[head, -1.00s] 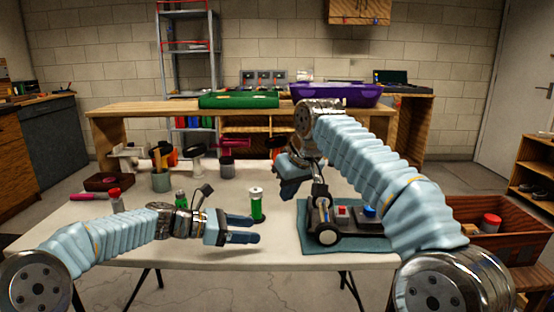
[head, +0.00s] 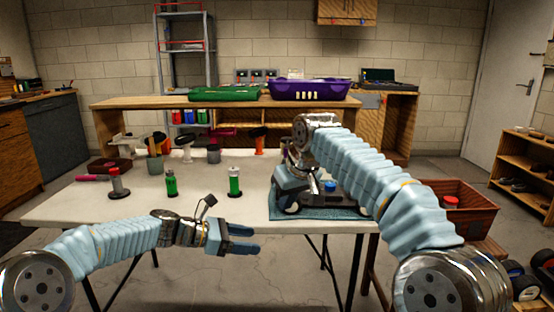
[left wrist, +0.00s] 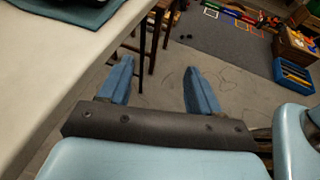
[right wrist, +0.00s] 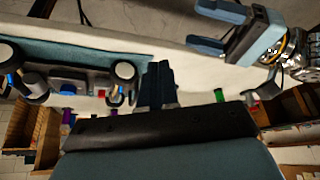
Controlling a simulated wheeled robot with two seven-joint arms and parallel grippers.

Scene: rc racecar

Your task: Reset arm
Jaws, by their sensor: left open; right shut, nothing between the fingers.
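My left gripper (head: 243,238) is open and empty, its fingers pointing right, in front of the table's near edge in the head view.
A reddish crate (head: 465,215) stands right of the table. A workbench (head: 350,113) with bins is behind.

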